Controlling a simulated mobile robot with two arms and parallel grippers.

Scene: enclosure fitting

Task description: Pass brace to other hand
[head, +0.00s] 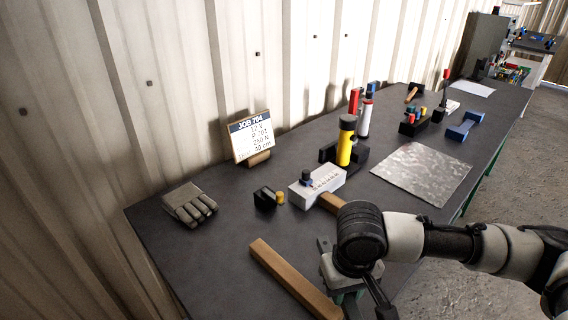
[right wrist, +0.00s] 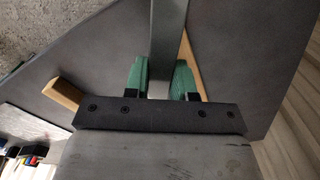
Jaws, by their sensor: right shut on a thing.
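The brace (right wrist: 168,40) is a straight grey bar in the right wrist view. It runs up out of the frame from between the green fingers of my right gripper (right wrist: 159,80). The fingers are shut on it from both sides. In the head view my right gripper (head: 347,292) is at the bottom centre over the dark bench, beside a wooden bar. My wrist hides much of it there, and I cannot clearly make out the brace in that view. My left gripper is in neither view.
A wooden bar (head: 290,278) lies on the bench (head: 225,240). A wooden handle (head: 333,202) shows behind my wrist. A glove (head: 189,205), job sign (head: 251,137), white block (head: 317,186), yellow cylinder (head: 345,147) and metal sheet (head: 422,173) stand or lie farther back.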

